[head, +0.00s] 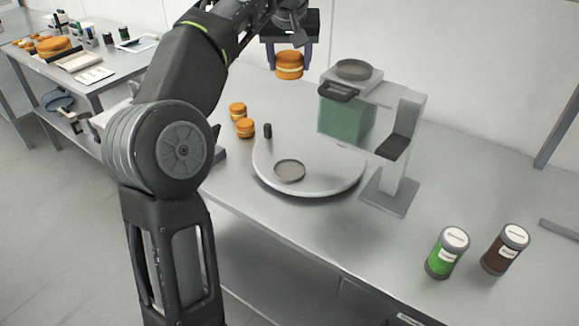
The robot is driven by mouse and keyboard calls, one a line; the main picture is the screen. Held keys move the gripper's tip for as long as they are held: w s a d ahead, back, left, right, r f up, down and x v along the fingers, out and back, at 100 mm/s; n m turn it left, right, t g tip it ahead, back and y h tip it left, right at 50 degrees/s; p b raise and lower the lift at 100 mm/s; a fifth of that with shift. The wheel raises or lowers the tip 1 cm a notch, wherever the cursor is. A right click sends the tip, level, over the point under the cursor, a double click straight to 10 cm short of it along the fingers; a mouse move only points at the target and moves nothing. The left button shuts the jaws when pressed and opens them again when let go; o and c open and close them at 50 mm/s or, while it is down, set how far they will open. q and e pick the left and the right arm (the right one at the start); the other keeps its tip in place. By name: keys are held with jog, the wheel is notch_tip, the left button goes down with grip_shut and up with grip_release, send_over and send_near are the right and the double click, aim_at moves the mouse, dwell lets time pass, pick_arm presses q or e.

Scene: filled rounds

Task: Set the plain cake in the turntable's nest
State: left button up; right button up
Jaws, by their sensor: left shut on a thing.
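My left gripper (289,60) is at the top middle of the head view, its two fingers shut on a small round orange-brown cake (289,66) with a pale cream band. It holds the cake in the air above the back of the table. The turntable (330,181) is a pale round disc on the table, below and in front of the held cake. Its nest (289,170) is a shallow grey round recess near the disc's front left, and it looks empty. My right gripper is not in view.
Two similar cakes (245,128) stand left of the turntable, near a small dark peg (267,131). A grey stand (398,150) with a green translucent box (345,120) rises over the turntable's right back. Green (446,254) and brown (504,251) jars stand at right.

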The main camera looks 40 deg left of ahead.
aim_at(289, 76)
pick_arm(q)
jog(key=shift+a+f+b, duration=0.1)
jog(key=shift+f+b, duration=0.3)
jog(key=shift+f, duration=0.1)
notch_tip(289, 76, down, 3)
jog(key=b, duration=0.3)
notch_tip(289, 76, down, 19)
jog(key=shift+b, duration=0.4)
jog(key=shift+f, duration=0.5)
notch_tip(289, 76, down, 4)
jog(key=shift+w+f, duration=0.1)
